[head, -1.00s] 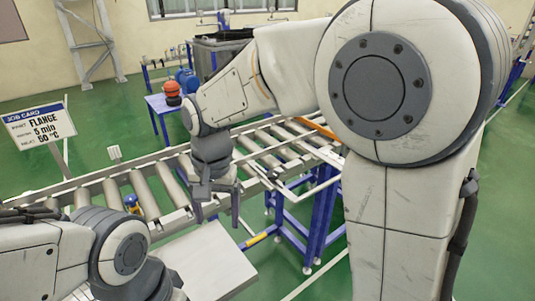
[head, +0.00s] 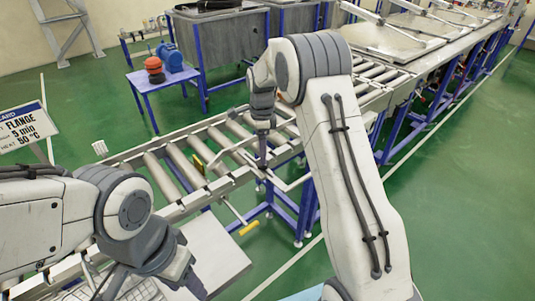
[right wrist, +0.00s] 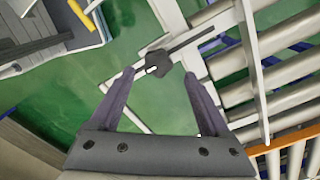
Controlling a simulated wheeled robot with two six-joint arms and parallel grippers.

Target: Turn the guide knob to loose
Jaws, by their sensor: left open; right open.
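The guide knob (right wrist: 158,65) is a dark, faceted knob in the right wrist view, with a small white mark at its left side and a dark bar reaching to the upper right. My right gripper (right wrist: 168,80) is open, with one finger on either side of the knob; I cannot tell whether either finger touches it. In the head view my right gripper (head: 262,150) points down at the near edge of the conveyor and the knob is not clear there. My left gripper (head: 145,285) is open and empty at the lower left, apart from the conveyor.
The roller conveyor (head: 187,165) runs from lower left to upper right. A yellow-handled lever (head: 248,228) sticks out below its near side. A job card (head: 25,127) stands at the left. A blue table (head: 158,82) with red and blue items is behind. Green floor is clear at front right.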

